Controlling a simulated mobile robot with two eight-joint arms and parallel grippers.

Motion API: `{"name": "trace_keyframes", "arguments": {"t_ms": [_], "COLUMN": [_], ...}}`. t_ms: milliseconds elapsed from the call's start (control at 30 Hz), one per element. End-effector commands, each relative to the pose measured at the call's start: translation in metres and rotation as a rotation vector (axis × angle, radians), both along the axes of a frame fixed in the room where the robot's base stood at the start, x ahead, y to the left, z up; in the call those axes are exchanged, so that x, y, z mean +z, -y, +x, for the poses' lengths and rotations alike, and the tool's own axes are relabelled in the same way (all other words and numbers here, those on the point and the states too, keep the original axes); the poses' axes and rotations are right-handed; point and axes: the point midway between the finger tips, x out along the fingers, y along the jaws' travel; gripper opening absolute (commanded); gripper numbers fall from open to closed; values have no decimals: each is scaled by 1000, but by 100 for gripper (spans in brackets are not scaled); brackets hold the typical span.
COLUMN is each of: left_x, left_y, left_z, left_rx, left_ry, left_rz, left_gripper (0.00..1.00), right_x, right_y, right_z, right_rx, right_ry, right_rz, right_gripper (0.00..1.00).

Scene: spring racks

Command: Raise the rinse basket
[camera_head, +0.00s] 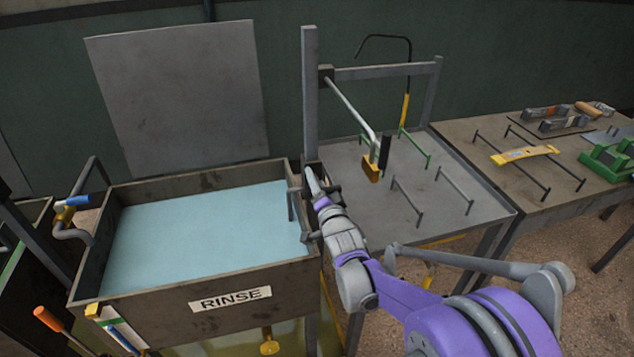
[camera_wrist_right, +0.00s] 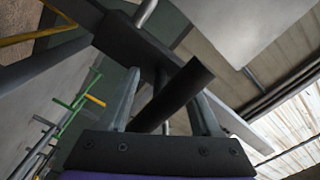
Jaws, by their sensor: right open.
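The rinse tank (camera_head: 150,283), labelled RINSE, holds pale blue water (camera_head: 200,225). No basket shows; I cannot tell whether one is under the water. A grey post (camera_head: 310,95) at the tank's back right carries a sloping rod (camera_head: 350,104) ending in a black grip (camera_head: 384,153) and yellow block (camera_head: 371,172). My right gripper (camera_head: 322,186) is open beside the tank's right rim, left of and below that grip. In the right wrist view, a dark cylindrical bar (camera_wrist_right: 178,92) appears between its fingers; contact cannot be told. My left gripper is not in view.
A grey table (camera_head: 450,215) with green and grey rails stands right of the tank. A brown bench (camera_head: 480,150) with tools is farther right. A pipe with a blue-handled valve (camera_head: 75,203) is at the tank's left. A grey panel (camera_head: 180,95) stands behind.

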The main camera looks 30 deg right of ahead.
Motion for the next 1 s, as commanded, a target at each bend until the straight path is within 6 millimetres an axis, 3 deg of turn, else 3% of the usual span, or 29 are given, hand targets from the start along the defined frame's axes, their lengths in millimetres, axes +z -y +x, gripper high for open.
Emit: {"name": "trace_keyframes", "arguments": {"t_ms": [100, 467, 1000], "left_x": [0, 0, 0], "left_y": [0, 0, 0], "left_z": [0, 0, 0], "left_rx": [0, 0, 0], "left_ry": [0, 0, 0], "left_rz": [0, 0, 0], "left_gripper": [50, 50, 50], "right_x": [0, 0, 0], "right_y": [0, 0, 0], "right_z": [0, 0, 0], "right_rx": [0, 0, 0], "right_ry": [0, 0, -1], "right_rz": [0, -1, -4], "right_gripper": [63, 0, 0]}}
